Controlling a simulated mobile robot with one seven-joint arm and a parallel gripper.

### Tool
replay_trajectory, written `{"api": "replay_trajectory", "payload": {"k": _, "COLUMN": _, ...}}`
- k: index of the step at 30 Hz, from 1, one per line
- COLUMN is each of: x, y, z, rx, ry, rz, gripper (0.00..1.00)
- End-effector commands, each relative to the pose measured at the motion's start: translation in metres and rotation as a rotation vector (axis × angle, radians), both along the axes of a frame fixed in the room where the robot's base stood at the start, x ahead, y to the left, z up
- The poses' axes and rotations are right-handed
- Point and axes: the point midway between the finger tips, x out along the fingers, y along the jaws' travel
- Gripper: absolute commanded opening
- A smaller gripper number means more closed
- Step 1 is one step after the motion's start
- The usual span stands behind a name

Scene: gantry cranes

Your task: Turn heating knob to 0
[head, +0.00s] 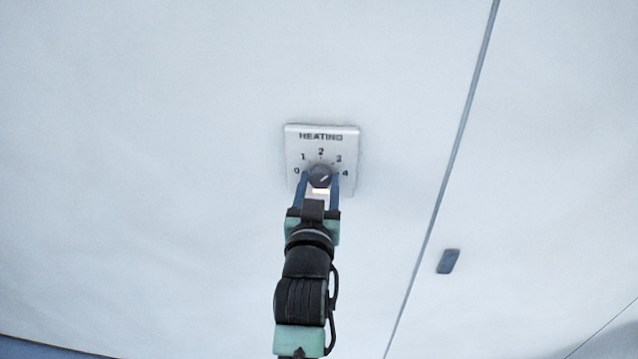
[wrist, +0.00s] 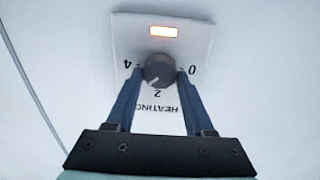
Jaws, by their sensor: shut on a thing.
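The heating knob (head: 320,176) is a dark round dial on a white plate (head: 294,150) marked HEATING, with the numbers 0 to 4 around it. Its light pointer mark aims up and right, at about 3. In the wrist view the plate appears upside down, and the knob's mark (wrist: 153,79) points down-left, between 2 and 4. My gripper (head: 319,178) reaches up from below, its two blue fingers shut on the knob from both sides. The fingers also show in the wrist view (wrist: 157,78). They partly cover the plate; the 1 and 3 are hidden there.
An orange-lit indicator (wrist: 163,31) sits on the plate below the knob. The plate is on a pale flat wall (head: 180,200). A dark seam (head: 445,178) runs down the wall to the right, with a small dark rectangular piece (head: 448,261) beyond it. The wall around the plate is clear.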

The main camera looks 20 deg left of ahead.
Motion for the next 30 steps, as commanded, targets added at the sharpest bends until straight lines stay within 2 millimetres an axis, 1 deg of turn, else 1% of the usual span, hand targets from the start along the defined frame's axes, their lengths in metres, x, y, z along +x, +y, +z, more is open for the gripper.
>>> {"api": "replay_trajectory", "payload": {"k": 5, "x": 0.0, "y": -0.0005, "z": -0.0006, "rx": -0.03, "ry": -0.008, "rz": -0.001, "gripper": 0.0}}
{"api": "replay_trajectory", "payload": {"k": 11, "x": 0.0001, "y": -0.0002, "z": -0.0011, "rx": -0.125, "ry": -0.035, "rz": -0.001, "gripper": 0.0}}
{"api": "replay_trajectory", "payload": {"k": 17, "x": -0.0001, "y": 0.0003, "z": -0.0008, "rx": -0.286, "ry": -0.083, "rz": -0.002, "gripper": 0.0}}
{"api": "replay_trajectory", "payload": {"k": 30, "x": -0.0006, "y": 0.0019, "z": -0.0015, "rx": -0.69, "ry": -0.198, "rz": -0.001, "gripper": 0.0}}
